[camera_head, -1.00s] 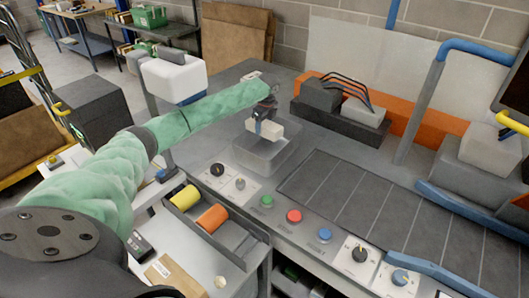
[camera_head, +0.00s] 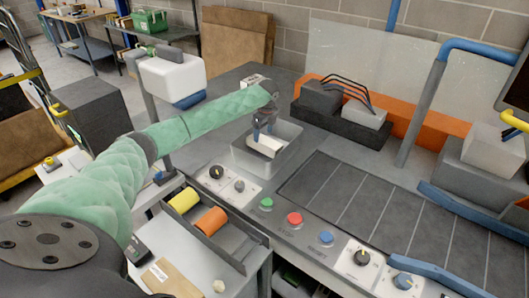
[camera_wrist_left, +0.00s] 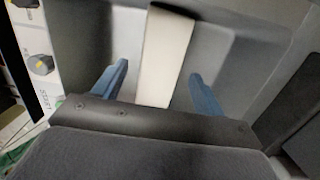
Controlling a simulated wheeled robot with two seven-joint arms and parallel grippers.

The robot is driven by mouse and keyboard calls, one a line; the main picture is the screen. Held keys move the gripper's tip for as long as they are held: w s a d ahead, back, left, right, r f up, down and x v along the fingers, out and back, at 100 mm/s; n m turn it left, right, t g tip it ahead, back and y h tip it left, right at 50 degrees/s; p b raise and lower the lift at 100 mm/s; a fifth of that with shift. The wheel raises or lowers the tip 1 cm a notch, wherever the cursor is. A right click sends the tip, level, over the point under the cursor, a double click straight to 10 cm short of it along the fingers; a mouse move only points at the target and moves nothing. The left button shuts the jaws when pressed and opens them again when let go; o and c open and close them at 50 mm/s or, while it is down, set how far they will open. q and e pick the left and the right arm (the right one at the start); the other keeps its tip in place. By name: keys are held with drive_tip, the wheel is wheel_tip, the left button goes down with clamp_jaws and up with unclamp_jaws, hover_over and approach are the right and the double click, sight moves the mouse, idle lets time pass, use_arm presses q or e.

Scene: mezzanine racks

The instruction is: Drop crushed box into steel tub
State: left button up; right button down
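The crushed box (camera_head: 266,146) is a pale, cream-white carton. It lies inside the grey steel tub (camera_head: 258,168), tilted in the head view. My left gripper (camera_head: 263,126) is over the tub with its fingers reaching down to the box. In the left wrist view, the blue fingers of my left gripper (camera_wrist_left: 160,75) are spread, with a gap on each side of the box (camera_wrist_left: 166,45). The tub's inner wall (camera_wrist_left: 225,60) shows around it. The box's lower end is hidden by the gripper body in that view. My right gripper is not in view.
A panel with knobs and green, red (camera_head: 295,219) and blue buttons runs along the front. A dark slatted bed (camera_head: 350,205) lies right of the tub. A grey block with cables (camera_head: 340,110) stands behind.

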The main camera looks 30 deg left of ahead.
use_arm(q)
drive_tip(key=shift+o, duration=0.2)
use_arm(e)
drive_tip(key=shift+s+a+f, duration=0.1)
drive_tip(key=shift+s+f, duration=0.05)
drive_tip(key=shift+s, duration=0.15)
use_arm(q)
drive_tip(key=shift+r, duration=0.2)
wheel_tip(320, 180, up, 7)
drive_tip(key=b, duration=0.3)
drive_tip(key=shift+d+r, duration=0.15)
drive_tip(key=shift+d, duration=0.3)
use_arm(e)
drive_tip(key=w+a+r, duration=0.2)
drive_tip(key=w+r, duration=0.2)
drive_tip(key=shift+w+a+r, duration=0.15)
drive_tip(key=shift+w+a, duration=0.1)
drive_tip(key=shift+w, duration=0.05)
